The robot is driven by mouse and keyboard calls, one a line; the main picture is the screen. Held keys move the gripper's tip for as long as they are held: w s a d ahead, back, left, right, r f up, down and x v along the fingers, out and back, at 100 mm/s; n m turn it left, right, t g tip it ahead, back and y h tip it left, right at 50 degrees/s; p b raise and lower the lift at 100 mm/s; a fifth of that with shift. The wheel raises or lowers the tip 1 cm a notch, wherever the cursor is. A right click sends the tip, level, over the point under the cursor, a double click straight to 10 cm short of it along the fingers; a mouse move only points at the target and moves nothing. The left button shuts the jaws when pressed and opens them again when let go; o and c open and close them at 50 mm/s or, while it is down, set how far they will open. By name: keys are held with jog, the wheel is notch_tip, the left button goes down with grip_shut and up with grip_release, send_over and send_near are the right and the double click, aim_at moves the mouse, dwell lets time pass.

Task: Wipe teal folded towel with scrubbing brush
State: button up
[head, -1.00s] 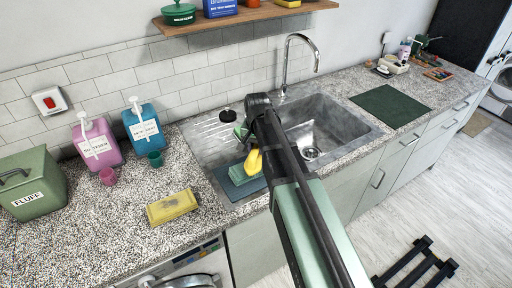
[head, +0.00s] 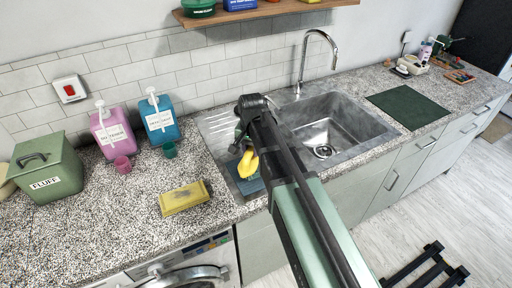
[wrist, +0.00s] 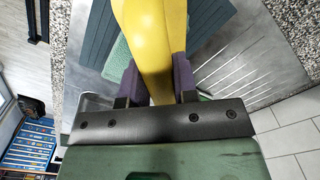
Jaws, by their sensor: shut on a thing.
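My gripper (wrist: 157,80) is shut on a yellow scrubbing brush (wrist: 150,35), with a dark finger on each side of it. The yellow brush also shows in the head view (head: 249,163), beside the end of my arm. The teal folded towel (wrist: 117,58) lies under and beside the brush in the wrist view. It lies on a dark ribbed mat (wrist: 80,30) on the sink's drainboard. In the head view the towel (head: 252,187) is partly hidden by my arm and the brush. I cannot tell whether the brush touches the towel.
The sink basin (head: 325,125) and tap (head: 318,40) are to the right. A yellow packet (head: 184,198), pink dispenser (head: 112,132), blue dispenser (head: 160,120), two small cups and a green FLUFF box (head: 48,170) stand to the left. A shelf (head: 270,15) hangs above.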

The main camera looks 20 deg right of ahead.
jog(key=shift+r, duration=0.1)
notch_tip(320, 180, up, 6)
jog(key=p, duration=0.6)
notch_tip(320, 180, up, 3)
jog(key=p, duration=0.3)
